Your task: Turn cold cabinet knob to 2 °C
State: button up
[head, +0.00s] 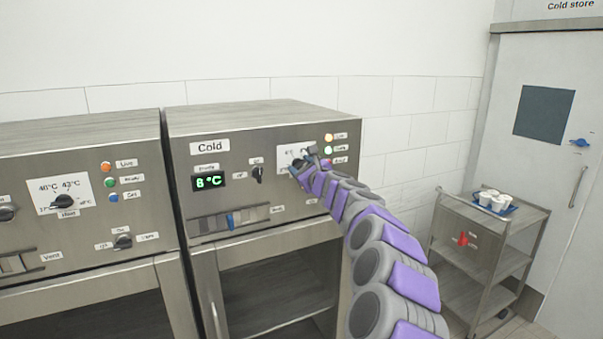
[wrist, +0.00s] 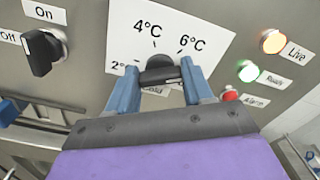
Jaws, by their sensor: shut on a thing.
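The cold cabinet (head: 280,120) stands in the middle of the head view, with a "Cold" label and a green display (head: 208,181) that reads 8 °C or 6 °C; the digit is hard to tell. Its black temperature knob (wrist: 160,72) sits on a white scale plate (wrist: 133,30) marked 2°, 4 °C and 6 °C in the wrist view. My gripper (wrist: 160,80) is at the knob, with one blue finger on each side, shut on it. Where the knob points is hard to tell. In the head view my gripper (head: 303,165) largely hides the knob.
A black on/off switch (wrist: 42,52) is left of the knob. Live, Ready and Alarm lamps (wrist: 248,71) are to its right. A similar warm cabinet (head: 80,190) stands at left. A steel trolley (head: 490,222) with cups on a blue tray is at right, near the cold store door.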

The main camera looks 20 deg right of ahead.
jog(key=n+b, duration=0.1)
jog(key=n, duration=0.1)
jog(key=n+b, duration=0.2)
jog(key=shift+f+n, duration=0.2)
jog(key=shift+n, duration=0.1)
jog(key=shift+s+f+n+b, duration=0.15)
jog(key=shift+n+b, duration=2.7)
jog(key=shift+n, duration=3.55)
jog(key=shift+w+f+n+b, duration=0.1)
jog(key=shift+n+b, duration=2.75)
jog(key=shift+n, duration=3.55)
